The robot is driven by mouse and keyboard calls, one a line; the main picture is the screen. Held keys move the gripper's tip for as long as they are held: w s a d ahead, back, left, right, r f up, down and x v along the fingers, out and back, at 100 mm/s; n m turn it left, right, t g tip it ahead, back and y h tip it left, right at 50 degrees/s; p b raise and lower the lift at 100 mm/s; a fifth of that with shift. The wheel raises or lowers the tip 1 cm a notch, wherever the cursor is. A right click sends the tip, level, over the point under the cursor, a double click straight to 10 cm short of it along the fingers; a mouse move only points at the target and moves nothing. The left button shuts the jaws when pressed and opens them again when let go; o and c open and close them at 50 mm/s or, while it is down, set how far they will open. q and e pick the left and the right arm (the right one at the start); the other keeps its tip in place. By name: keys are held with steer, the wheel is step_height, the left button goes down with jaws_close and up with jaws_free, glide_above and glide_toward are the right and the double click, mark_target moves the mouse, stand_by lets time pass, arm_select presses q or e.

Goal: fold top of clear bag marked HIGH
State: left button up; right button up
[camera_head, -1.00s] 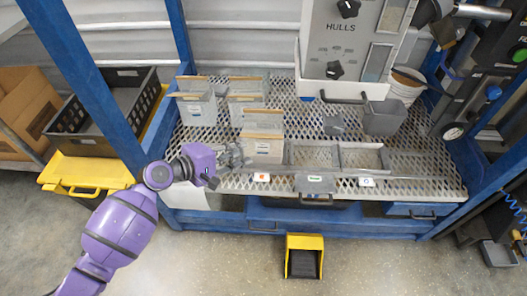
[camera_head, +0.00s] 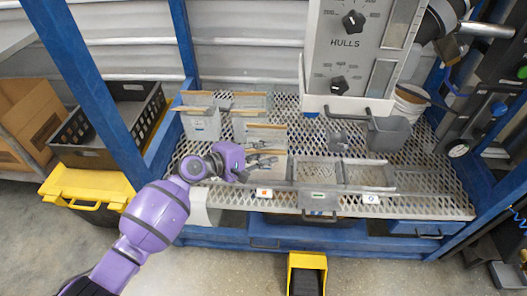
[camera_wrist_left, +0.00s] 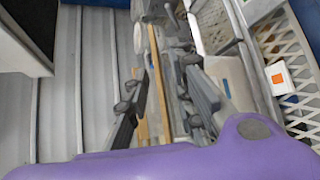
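Several clear bags with tan top strips stand on the mesh bench: one at the left (camera_head: 200,122), one at the back (camera_head: 252,100), and a front one (camera_head: 268,133) by my gripper. No HIGH marking is readable at this size, so I cannot tell which bag bears it. My left gripper (camera_head: 264,164) is in front of the front bag and covers part of it. In the left wrist view its two dark fingers (camera_wrist_left: 165,105) are spread apart, with a tan strip (camera_wrist_left: 154,70) showing between them; contact is unclear. My right gripper is not in view.
The HULLS hopper (camera_head: 345,60) stands behind, with a grey scoop-like container (camera_head: 388,132) below it. Open grey trays (camera_head: 368,175) and a small display box (camera_head: 318,199) sit right of the gripper. A blue post (camera_head: 105,95) rises at left, near a black crate (camera_head: 90,150).

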arm_select(q)
steer(key=shift+c, duration=0.5)
jaws_close()
